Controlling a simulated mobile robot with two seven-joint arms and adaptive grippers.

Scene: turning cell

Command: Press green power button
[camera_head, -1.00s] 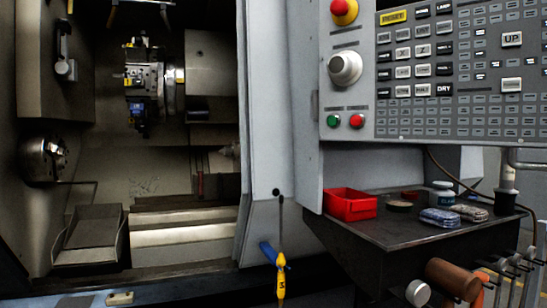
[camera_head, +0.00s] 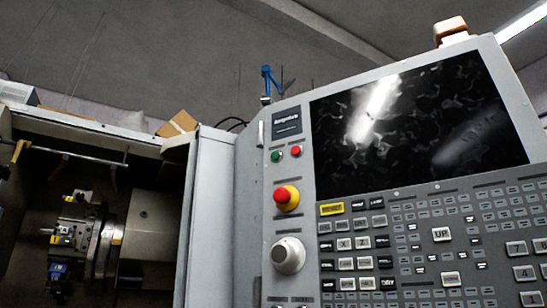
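A green button (camera_head: 276,156) sits near the top left of the machine's control panel (camera_head: 262,215) in the head view. A red button (camera_head: 296,151) is just to its right. Both are under a small dark label plate (camera_head: 286,123). No lettering on the green button is readable. A red emergency-stop knob on a yellow base (camera_head: 286,198) is below them, and a large white rotary knob (camera_head: 288,255) is lower still. Neither of my grippers is in view.
A large dark screen (camera_head: 420,125) with bright reflections fills the panel's upper right. Rows of keys (camera_head: 440,235) lie below it. The open lathe chamber with its tool turret (camera_head: 80,235) is at left. A cardboard box (camera_head: 178,123) sits on top of the machine.

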